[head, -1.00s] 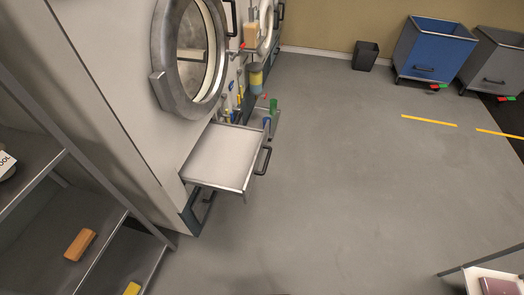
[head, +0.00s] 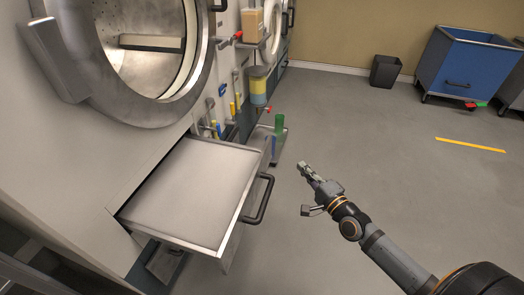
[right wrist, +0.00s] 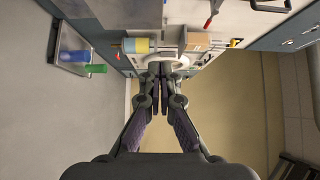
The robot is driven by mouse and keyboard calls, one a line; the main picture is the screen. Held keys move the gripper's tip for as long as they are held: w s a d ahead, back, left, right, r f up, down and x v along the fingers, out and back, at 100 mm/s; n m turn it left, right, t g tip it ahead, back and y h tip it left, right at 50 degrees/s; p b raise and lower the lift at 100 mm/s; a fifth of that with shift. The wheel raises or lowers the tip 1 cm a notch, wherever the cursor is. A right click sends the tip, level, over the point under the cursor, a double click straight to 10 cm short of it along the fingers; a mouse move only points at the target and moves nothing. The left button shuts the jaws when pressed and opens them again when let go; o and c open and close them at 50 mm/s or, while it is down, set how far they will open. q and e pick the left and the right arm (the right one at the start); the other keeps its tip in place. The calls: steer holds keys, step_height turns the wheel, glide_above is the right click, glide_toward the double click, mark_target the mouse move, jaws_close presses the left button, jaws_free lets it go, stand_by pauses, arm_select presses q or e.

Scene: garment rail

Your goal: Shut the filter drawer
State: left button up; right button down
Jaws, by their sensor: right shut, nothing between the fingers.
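The filter drawer (head: 195,190) sticks out of the lower front of the washing machine, pulled open, with a flat pale top. Its black bar handle (head: 259,199) is on the front face, toward the right. My right gripper (head: 305,168) is to the right of the handle, apart from it, over open floor. Its fingers (right wrist: 163,95) are shut with nothing between them in the right wrist view. The drawer cannot be made out for certain in that view. My left gripper is not in view.
A small tray (head: 268,150) with green and blue bottles juts out behind the drawer. Dispensers (head: 258,85) and a red-handled valve hang on the machine wall. The round door (head: 140,50) is above the drawer. A dark bin (head: 385,71) and blue cart (head: 465,65) stand far back.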

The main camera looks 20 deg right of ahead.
steer(key=b, duration=0.4)
glide_toward(270, 141)
steer(key=w+d, duration=0.2)
steer(key=w, duration=0.2)
steer(key=a, duration=0.1)
steer(key=w+a, duration=0.1)
steer(key=shift+w+a, duration=0.25)
steer(key=shift+a, duration=0.05)
steer(key=shift+w+a, duration=0.15)
steer(key=shift+a, duration=0.1)
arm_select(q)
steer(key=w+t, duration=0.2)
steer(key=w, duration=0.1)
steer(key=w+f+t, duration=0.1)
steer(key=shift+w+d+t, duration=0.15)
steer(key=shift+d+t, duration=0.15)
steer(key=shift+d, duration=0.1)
arm_select(e)
steer(key=shift+w+a, duration=0.1)
